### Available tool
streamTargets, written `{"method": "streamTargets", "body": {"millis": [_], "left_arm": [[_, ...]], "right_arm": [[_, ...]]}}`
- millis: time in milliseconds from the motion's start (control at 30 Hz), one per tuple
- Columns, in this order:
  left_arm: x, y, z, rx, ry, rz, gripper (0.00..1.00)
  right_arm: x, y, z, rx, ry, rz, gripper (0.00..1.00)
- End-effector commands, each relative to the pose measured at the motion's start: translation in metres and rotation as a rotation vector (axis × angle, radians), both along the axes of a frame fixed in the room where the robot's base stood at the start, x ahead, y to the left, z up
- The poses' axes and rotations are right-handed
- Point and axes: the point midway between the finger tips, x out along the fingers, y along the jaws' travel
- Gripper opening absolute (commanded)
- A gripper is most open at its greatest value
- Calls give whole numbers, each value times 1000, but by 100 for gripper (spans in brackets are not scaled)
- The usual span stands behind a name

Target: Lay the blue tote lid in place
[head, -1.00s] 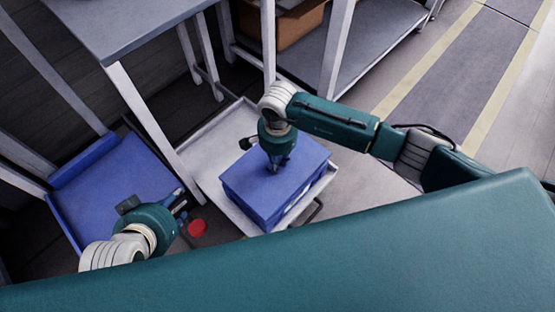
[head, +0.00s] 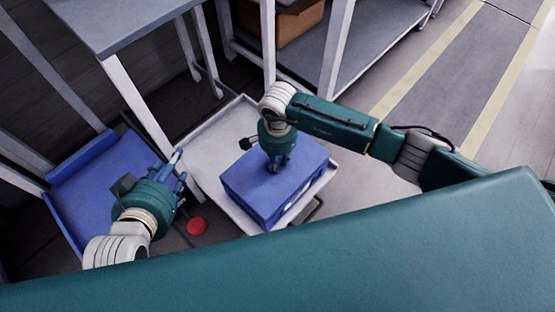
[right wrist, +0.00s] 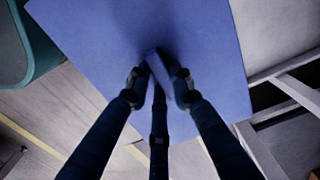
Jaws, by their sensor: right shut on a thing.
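The blue tote (head: 272,213) stands on a grey tray-like platform. The flat blue lid (head: 300,160) lies over its top and appears level with the rim. Whether it is fully seated all round cannot be told. My right gripper (head: 277,168) points down at the middle of the lid. In the right wrist view its fingers (right wrist: 160,75) are closed on the lid's small blue grip (right wrist: 157,64), with the lid (right wrist: 100,45) spread out beneath. My left gripper (head: 180,168) is at the left, empty, fingers spread, apart from the tote.
The grey platform (head: 215,150) has a raised rim and bare room left of the tote. A blue flat-bed cart (head: 85,190) stands at the left. A red round object (head: 196,226) is on the floor. A grey table (head: 120,25) and a shelf with a cardboard box (head: 295,25) stand behind.

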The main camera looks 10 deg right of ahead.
Motion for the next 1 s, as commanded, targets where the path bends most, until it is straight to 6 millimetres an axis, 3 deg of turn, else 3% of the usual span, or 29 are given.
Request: {"method": "streamTargets", "body": {"millis": [1000], "left_arm": [[5,-2,6,-8,-34,-1,44]], "right_arm": [[0,0,-1,1,-1,1,0]]}}
